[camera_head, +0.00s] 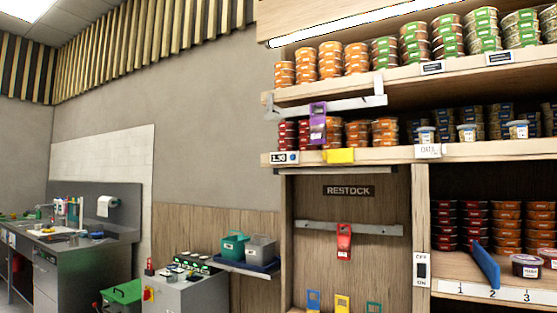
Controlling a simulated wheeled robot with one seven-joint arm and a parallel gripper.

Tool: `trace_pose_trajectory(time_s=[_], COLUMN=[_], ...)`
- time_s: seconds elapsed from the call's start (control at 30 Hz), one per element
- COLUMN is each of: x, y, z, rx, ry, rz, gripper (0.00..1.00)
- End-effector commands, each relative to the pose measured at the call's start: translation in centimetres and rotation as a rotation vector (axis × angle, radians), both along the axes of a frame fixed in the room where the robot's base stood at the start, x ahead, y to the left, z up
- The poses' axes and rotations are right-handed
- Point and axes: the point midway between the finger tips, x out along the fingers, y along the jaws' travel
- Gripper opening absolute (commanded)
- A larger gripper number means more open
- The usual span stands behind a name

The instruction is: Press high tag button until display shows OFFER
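An electronic price tag (284,157) sits at the left end of the middle shelf edge. Its small display reads a price, seemingly 1.50 or 1.90, though the digits are tiny. A small round dark-blue button (292,157) is at its right side. Two more tags, a left one (432,67) and a right one (499,57), are on the upper shelf edge; their text is too small to read. I cannot tell from their looks whether they have buttons. My gripper is not in view.
Stacked tubs (385,132) fill the shelves. A red tag (344,240) hangs below the RESTOCK sign (348,190).

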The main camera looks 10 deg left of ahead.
Motion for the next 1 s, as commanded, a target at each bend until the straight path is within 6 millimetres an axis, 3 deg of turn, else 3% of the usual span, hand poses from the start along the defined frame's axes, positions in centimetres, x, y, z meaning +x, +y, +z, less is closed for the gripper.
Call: trace_pose_trajectory(time_s=[0.13,0.3,1.0], x=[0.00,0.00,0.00], y=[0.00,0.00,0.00], z=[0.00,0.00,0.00], rx=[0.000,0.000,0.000], ry=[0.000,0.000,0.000], rz=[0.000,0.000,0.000], gripper=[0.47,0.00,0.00])
